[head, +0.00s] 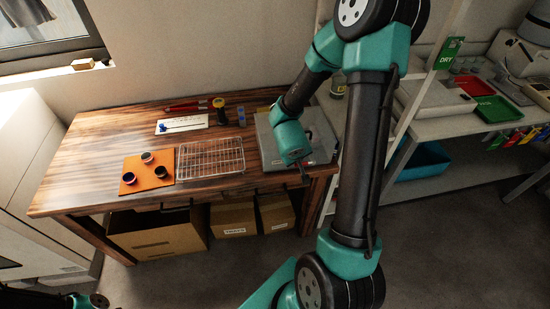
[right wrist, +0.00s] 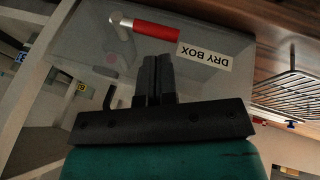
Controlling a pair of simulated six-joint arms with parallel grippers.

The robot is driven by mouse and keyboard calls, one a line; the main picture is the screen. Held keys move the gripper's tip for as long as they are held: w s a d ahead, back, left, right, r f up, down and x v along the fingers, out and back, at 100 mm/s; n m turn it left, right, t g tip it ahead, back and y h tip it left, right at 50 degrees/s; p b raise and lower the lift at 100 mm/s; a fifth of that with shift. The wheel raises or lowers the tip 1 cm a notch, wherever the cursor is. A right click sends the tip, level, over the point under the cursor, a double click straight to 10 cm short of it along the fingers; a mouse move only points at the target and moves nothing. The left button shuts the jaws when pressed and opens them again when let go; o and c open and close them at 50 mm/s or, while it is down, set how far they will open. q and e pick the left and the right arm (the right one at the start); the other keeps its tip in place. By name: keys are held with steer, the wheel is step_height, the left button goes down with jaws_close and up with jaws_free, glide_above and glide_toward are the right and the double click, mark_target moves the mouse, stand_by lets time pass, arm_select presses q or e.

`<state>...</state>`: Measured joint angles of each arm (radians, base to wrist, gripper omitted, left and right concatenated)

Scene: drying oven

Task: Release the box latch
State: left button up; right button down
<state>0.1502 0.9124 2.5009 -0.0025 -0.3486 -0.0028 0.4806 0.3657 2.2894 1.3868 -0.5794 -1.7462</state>
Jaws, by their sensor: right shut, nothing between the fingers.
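The grey dry box (head: 322,133) sits at the right end of the wooden table, partly hidden behind my right arm. In the right wrist view its face (right wrist: 90,45) fills much of the picture, with an upside-down "DRY BOX" label (right wrist: 204,57). A red latch handle (right wrist: 156,31) with a bright metal end lies across that face beside the label. My right gripper (right wrist: 155,62) is shut and empty, its fingertips just short of the red handle in the picture; I cannot tell whether they touch. In the head view the right gripper (head: 303,172) is at the box's front.
A wire rack (head: 211,157) and an orange mat (head: 147,172) with small dark-rimmed cups lie left of the box. Cardboard boxes (head: 157,232) stand under the table. A shelf with red and green trays (head: 497,108) is at right, beyond a pale upright post.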

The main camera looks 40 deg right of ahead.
steer(key=w+a+r, duration=0.1)
steer(key=a+r, duration=0.4)
steer(key=a, duration=0.4)
steer(key=shift+r, duration=0.2)
steer(key=shift+w, duration=0.15)
steer(key=s+a+f+y, duration=0.1)
steer(key=a+f+y, duration=0.3)
steer(key=a+f, duration=0.4)
steer(key=a+f+n+g+y, duration=0.1)
steer(key=a+f+y, duration=0.4)
steer(key=f, duration=0.9)
steer(key=a, duration=0.3)
steer(key=shift+s+a+f+n, duration=0.2)
steer(key=shift+s+f+n, duration=0.1)
steer(key=shift+s+f, duration=0.1)
